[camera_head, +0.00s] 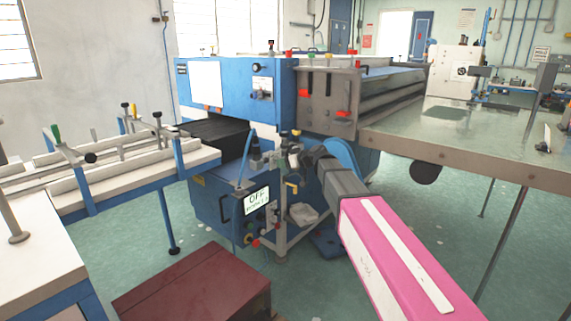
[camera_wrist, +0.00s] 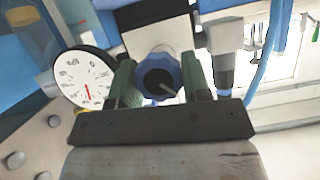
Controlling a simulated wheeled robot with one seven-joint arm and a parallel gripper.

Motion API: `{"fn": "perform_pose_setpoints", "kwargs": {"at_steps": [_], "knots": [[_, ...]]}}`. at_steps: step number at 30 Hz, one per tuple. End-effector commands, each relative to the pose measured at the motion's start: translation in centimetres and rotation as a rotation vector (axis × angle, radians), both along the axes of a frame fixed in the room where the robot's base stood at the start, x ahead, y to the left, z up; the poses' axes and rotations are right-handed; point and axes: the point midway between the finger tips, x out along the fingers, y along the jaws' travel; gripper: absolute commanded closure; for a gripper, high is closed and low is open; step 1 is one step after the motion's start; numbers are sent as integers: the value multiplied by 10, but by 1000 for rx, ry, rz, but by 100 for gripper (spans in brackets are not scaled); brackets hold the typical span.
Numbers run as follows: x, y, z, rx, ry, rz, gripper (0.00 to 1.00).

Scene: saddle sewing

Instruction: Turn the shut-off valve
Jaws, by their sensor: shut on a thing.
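In the head view my gripper (camera_head: 292,157) is at the small fittings on the front of the blue machine, at the end of my pink arm. The knob is too small and covered to make out there.
A round white gauge (camera_wrist: 86,78) with a red needle is close left of the fingers. A grey fitting (camera_wrist: 224,45) and a blue hose (camera_wrist: 277,40) are close right. A dark red box (camera_head: 190,285) is in front.

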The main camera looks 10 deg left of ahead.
Motion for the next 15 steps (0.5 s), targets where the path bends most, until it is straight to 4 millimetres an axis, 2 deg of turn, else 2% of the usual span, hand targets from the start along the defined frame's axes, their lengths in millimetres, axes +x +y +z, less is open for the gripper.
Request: {"fn": "perform_pose_setpoints", "kwargs": {"at_steps": [15], "knots": [[3, -1, -2, 230, 392, 0, 80]]}}
